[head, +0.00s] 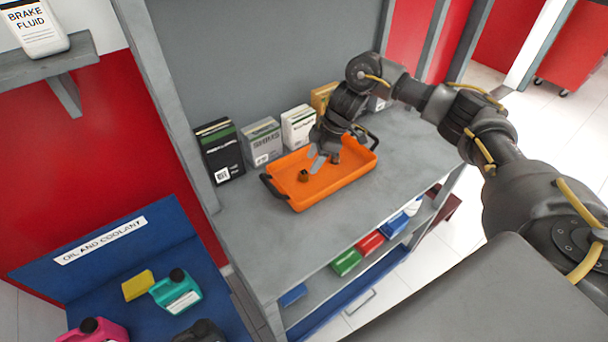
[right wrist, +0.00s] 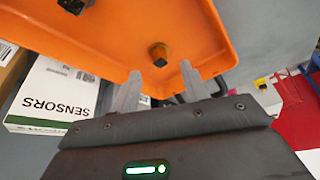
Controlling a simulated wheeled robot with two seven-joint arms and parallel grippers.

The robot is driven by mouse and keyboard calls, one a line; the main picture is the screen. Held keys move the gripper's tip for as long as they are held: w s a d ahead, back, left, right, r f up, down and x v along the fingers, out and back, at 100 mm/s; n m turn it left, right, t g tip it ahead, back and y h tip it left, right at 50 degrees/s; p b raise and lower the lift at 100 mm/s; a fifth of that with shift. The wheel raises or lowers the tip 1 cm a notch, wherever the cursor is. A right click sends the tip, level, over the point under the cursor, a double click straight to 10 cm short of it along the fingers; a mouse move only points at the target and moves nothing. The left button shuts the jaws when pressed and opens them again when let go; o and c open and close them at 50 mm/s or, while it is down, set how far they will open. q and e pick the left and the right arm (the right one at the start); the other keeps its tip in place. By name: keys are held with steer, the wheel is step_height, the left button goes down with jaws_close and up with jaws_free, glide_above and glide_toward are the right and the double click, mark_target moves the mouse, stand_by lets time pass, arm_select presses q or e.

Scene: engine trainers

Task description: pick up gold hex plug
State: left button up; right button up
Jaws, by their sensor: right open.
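The gold hex plug (head: 303,175) stands in the orange tray (head: 342,178) on the grey bench. In the right wrist view it (right wrist: 158,52) is a small brownish-gold piece on the tray floor, just beyond and between my fingertips. My right gripper (head: 326,160) is open and empty over the tray, to the right of the plug in the head view. Both fingers show in the right wrist view (right wrist: 160,76), apart from the plug. My left gripper is in neither view.
Upright boxes, including a black one (head: 219,152), a grey one (head: 262,142) and a white one (head: 298,127), line the bench behind the tray. The tray has raised walls and black end handles. The bench front (head: 250,230) is clear.

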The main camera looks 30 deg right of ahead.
mark_target(305, 172)
steer(key=shift+a+f, duration=0.1)
steer(key=p+x, duration=0.2)
steer(key=x, duration=0.3)
steer(key=shift+w, duration=0.1)
jaws_close()
